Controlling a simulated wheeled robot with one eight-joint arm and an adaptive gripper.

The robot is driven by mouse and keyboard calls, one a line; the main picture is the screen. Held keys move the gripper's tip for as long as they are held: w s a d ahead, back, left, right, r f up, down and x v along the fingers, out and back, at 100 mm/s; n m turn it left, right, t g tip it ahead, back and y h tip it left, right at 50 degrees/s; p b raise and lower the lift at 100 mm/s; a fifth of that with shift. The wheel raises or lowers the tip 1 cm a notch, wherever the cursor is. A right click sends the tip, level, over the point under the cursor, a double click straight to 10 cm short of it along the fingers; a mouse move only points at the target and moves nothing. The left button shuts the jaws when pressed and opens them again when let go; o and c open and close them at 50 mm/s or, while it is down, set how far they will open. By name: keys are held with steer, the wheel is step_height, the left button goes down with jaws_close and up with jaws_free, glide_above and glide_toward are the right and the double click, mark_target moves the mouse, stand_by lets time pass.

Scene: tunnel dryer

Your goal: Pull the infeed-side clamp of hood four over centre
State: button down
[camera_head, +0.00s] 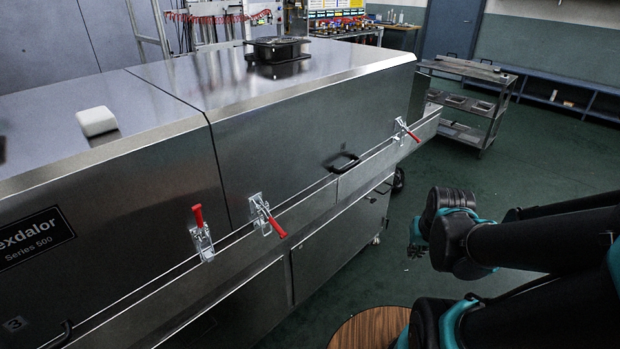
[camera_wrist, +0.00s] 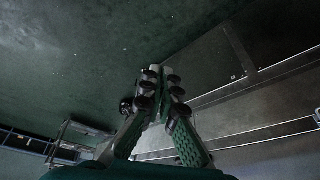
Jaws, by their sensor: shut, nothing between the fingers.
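The right-hand hood (camera_head: 290,130) has two toggle clamps on its front. Its left clamp (camera_head: 261,210) has a red handle sticking outward and down to the right. Its right clamp (camera_head: 402,130), near the far end, has its red handle standing out in a similar way. The hood to its left bears a "3"; no number shows on the right-hand hood, and no infeed marking shows. My gripper (camera_wrist: 162,80) is shut and empty in the wrist view, over the green floor. In the head view my arm is at the right, clear of both clamps.
A third clamp (camera_head: 201,235) on the left hood has its red handle upright. A black hood handle (camera_head: 342,163) and a long ledge (camera_head: 300,205) run below. A grey cart (camera_head: 465,100) stands beyond the far end. Green floor (camera_head: 520,165) between is open. A round wooden top (camera_head: 365,330) is in front.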

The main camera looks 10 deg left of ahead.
mark_target(271, 221)
steer(key=w+a+m+g+y, duration=0.1)
steer(key=w+a+g+y, duration=0.2)
steer(key=a, duration=0.7)
steer(key=w+a+m+g+y, duration=0.2)
steer(key=w+a+g, duration=0.3)
steer(key=a, duration=0.5)
steer(key=w+a+m+g+y, duration=0.1)
steer(key=w+a+g+y, duration=0.3)
steer(key=a, duration=0.6)
steer(key=shift+w+a+f, duration=0.2)
steer(key=shift+w+f, duration=0.05)
steer(key=shift+w, duration=0.35)
steer(key=s+a+f, duration=0.1)
steer(key=s+a, duration=0.5)
steer(key=s, duration=0.1)
steer(key=shift+s, duration=0.15)
